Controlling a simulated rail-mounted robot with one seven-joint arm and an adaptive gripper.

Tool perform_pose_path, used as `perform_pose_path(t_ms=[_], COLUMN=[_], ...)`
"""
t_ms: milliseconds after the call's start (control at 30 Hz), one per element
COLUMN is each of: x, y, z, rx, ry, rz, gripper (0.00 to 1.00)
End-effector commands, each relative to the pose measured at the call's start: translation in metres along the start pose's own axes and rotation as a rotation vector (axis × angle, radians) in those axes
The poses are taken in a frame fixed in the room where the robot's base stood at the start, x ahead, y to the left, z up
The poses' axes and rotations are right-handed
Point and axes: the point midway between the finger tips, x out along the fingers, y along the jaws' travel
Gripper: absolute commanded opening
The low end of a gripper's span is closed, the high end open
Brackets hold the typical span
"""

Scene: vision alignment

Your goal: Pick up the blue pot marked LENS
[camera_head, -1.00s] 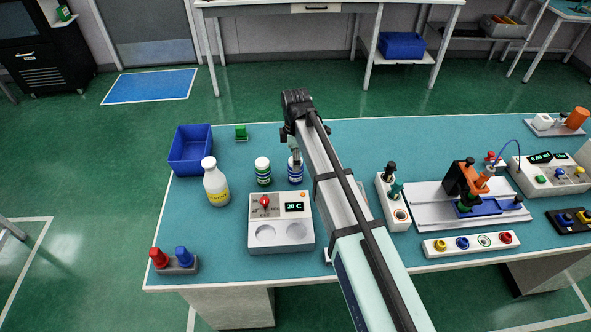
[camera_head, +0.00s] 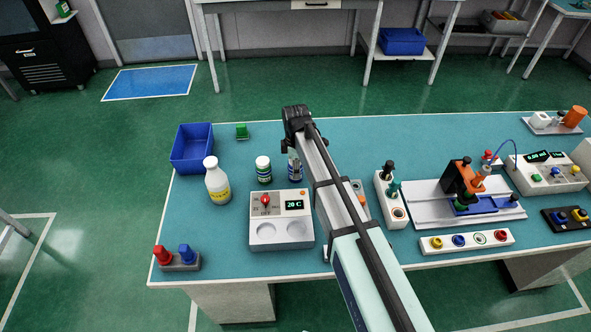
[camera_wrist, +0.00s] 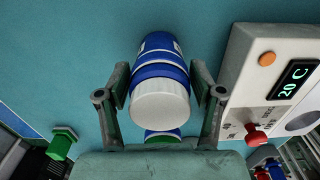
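The blue pot (camera_head: 295,172) with a white lid stands on the teal bench, partly hidden by my arm in the head view. In the wrist view, the blue pot (camera_wrist: 160,60) lies between the two fingers of my gripper (camera_wrist: 160,82), its white lid facing the camera. The fingers are spread, one on each side, with narrow gaps seeming to show beside the pot. No LENS marking can be read. In the head view my gripper is mostly hidden behind the arm's end.
A green-labelled pot (camera_head: 264,170) stands just left of the blue pot. A heater box (camera_head: 281,228) reading 20 C stands in front. White modules (camera_head: 391,202) are to the right.

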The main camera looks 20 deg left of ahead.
Motion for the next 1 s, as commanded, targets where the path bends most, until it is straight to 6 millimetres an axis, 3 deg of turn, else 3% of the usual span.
perform_pose_path(t_ms=[33, 100, 667, 867, 1000], x=[0.0, 0.0, -0.008, -0.03, -0.06], y=[0.0, 0.0, 0.001, 0.001, 0.001], z=[0.0, 0.0, 0.0, 0.0, 0.0], rx=[0.0, 0.0, 0.0, 0.0, 0.0], ry=[0.0, 0.0, 0.0, 0.001, 0.001], rz=[0.0, 0.0, 0.001, 0.003, 0.004], gripper=[0.37, 0.13, 0.12, 0.12, 0.12])
